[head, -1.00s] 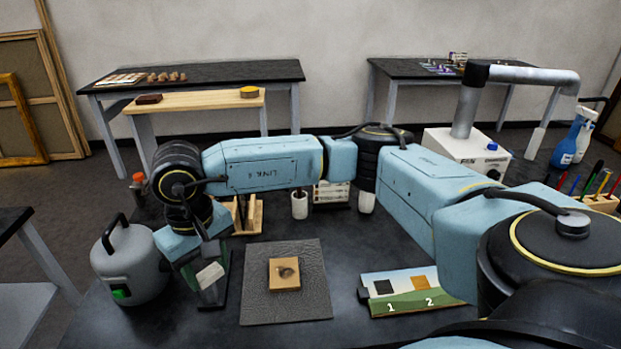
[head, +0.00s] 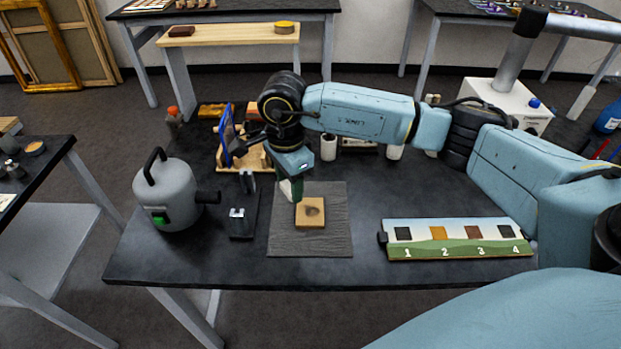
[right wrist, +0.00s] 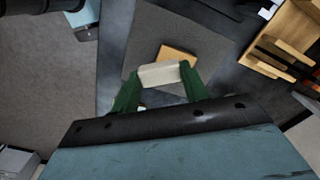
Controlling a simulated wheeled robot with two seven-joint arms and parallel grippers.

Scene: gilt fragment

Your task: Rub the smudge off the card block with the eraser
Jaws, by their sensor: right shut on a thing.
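The card block (head: 310,215) is a small tan square with a dark smudge on its top. It lies on a grey textured mat (head: 330,243) on the dark table. My right gripper (head: 290,190) is above the mat, just up and left of the block. It is shut on the pale eraser (right wrist: 162,74), which shows clearly between the green fingers in the right wrist view. There the block (right wrist: 176,54) is partly hidden behind the eraser. I cannot tell whether the eraser touches anything below. My left gripper is not in view.
A grey canister (head: 167,195) with a black handle and a small dark stand (head: 240,224) are left of the mat. A numbered colour chart (head: 455,239) lies to the right. A wooden rack (head: 240,155) stands behind. Table between mat and chart is clear.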

